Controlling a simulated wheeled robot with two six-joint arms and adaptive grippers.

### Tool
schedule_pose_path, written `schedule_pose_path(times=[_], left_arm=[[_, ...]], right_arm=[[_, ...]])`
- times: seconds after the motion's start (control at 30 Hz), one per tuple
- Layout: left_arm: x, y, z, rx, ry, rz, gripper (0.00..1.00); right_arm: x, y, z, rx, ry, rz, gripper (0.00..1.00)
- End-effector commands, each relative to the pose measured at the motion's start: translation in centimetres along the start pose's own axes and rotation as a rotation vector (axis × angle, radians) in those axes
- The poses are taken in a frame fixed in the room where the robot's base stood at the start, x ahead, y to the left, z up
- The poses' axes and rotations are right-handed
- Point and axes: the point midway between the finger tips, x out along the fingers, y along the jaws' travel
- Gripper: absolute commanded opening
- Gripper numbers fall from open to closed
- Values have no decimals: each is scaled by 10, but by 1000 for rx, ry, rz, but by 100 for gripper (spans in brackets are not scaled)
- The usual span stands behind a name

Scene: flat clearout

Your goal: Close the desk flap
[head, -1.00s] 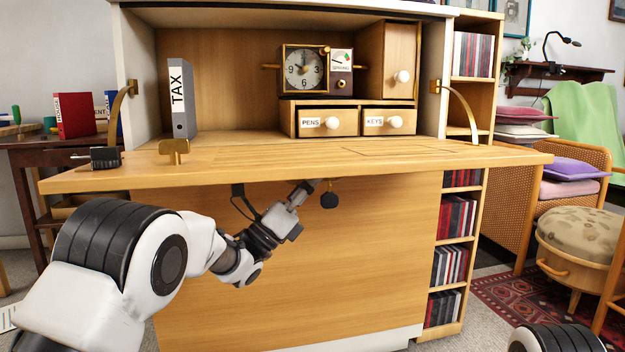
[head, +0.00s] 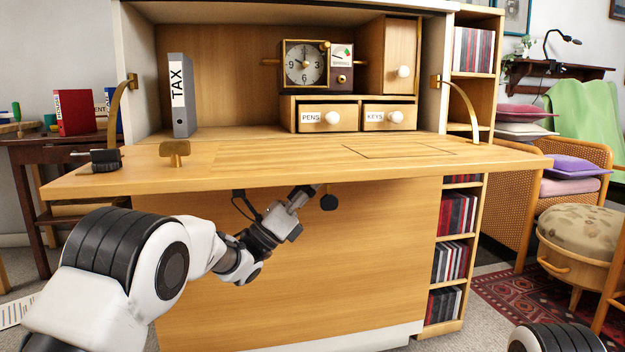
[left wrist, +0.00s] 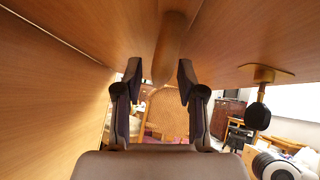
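The desk flap (head: 270,163) is folded down, close to level, with curved brass stays (head: 461,108) at both sides. My left arm reaches beneath it. My left gripper (head: 308,191) is below the flap's underside, left of a black knob (head: 328,202) hanging there; its fingertips are partly hidden by the flap edge. In the left wrist view its two fingers (left wrist: 160,82) are apart, with a rounded wooden bar (left wrist: 169,42) above and beyond them. I cannot tell whether they touch the wood. The black knob (left wrist: 257,116) is at right. My right gripper is out of view.
A small black object (head: 105,160) and a brass fitting (head: 175,154) are on the flap's left part. A TAX binder (head: 181,95), a clock (head: 304,65) and drawers (head: 328,118) are inside the desk. A wicker chair (head: 520,190) and stool (head: 577,243) stand right.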

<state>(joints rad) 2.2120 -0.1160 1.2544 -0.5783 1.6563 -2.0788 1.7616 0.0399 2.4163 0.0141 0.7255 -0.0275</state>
Motion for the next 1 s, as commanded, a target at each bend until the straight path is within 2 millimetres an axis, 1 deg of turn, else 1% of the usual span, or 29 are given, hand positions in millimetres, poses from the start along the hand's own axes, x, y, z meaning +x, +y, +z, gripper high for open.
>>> schedule_pose_path(times=[0.23, 0.33, 0.47, 0.6, 0.7, 0.83, 0.9, 1.0], left_arm=[[-1, 0, 1, 2, -2, 1, 39], [-10, 1, 2, 1, -2, 2, 39], [-36, 1, 2, 0, -2, 6, 39], [-74, 1, 2, -1, -3, 6, 39], [-97, 1, 1, -1, -2, 5, 39], [-115, 0, 1, 0, -1, 2, 39], [-120, 0, 1, 1, -2, 1, 39], [-121, 0, 1, 1, -2, 0, 39]], right_arm=[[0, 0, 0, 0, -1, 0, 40], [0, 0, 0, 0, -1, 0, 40], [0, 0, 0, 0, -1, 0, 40], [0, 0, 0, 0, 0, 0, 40], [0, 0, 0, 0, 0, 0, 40], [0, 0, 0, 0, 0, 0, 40], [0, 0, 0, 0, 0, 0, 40], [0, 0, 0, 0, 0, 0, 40]])
